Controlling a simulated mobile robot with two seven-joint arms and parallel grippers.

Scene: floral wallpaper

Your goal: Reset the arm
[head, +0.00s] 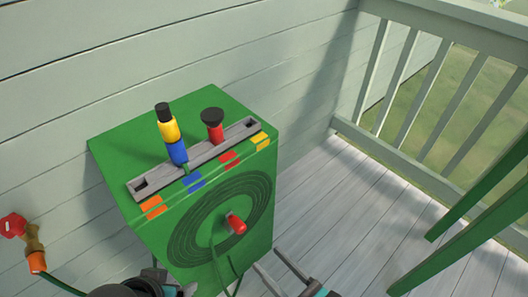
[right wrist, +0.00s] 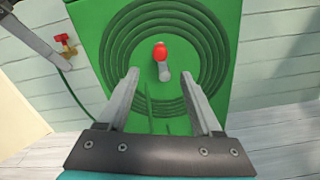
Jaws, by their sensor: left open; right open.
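My right gripper (head: 267,257) is at the bottom middle of the head view, its two grey fingers apart and empty. In the right wrist view, its fingers (right wrist: 160,78) point at the front of the green box (right wrist: 85,15), with the red-tipped crank handle (right wrist: 160,52) beyond them. The handle (head: 236,223) shows apart from the fingers in the head view. My left gripper (head: 172,288) is partly in view at the bottom edge, left of the right one, in front of the box (head: 110,145); its fingers are mostly cut off.
A blue-yellow nozzle (head: 170,131) and a red one (head: 213,125) stand in the grey rail (head: 205,152) on the box. A red tap (head: 14,225) with a hose is on the wall at left. Railing (head: 430,165) and green legs (head: 470,237) are at right. Deck floor (head: 335,220) is clear.

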